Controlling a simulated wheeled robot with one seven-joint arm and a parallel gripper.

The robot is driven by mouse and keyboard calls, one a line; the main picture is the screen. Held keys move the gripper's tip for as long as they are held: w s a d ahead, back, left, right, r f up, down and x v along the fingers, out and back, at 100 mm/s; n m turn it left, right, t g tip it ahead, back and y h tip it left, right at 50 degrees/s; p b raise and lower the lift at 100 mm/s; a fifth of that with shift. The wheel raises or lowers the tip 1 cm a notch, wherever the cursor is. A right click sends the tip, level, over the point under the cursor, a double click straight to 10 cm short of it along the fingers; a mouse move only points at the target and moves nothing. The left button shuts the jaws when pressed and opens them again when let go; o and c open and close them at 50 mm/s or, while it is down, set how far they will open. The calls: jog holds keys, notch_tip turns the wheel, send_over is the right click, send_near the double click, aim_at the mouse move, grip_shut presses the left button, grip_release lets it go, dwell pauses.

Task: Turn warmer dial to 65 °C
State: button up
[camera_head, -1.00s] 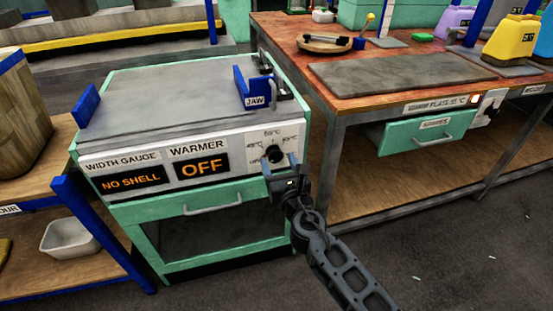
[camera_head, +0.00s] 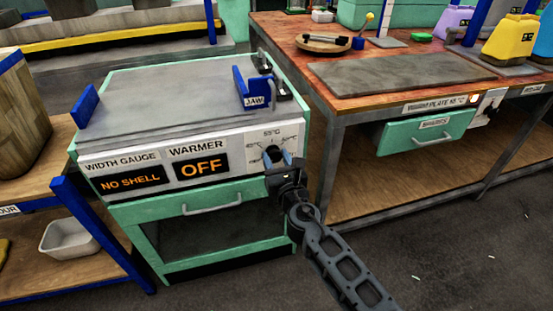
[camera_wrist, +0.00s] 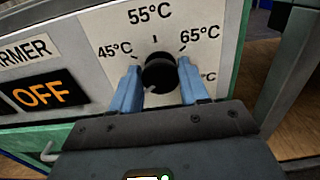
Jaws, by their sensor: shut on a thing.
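The warmer dial (camera_wrist: 158,73) is a round black knob on the white front panel (camera_wrist: 85,60). Labels 45°C, 55°C and 65°C run around it from left over the top to right, with another partly hidden label at lower right. A small light mark shows on the knob's lower left edge. My gripper (camera_wrist: 159,78) has its blue fingers on the left and right sides of the knob, shut on it. In the head view the dial (camera_head: 273,154) is partly hidden by my gripper (camera_head: 281,160). The warmer display (camera_head: 201,167) reads OFF.
The width gauge display (camera_head: 131,180) beside it reads NO SHELL. A drawer handle (camera_head: 212,208) sticks out below the panel. The blue jaw (camera_head: 252,92) is on top of the machine. A wooden workbench (camera_head: 300,40) stands to the right, with floor between.

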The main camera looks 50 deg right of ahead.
jog(key=shift+c, duration=0.6)
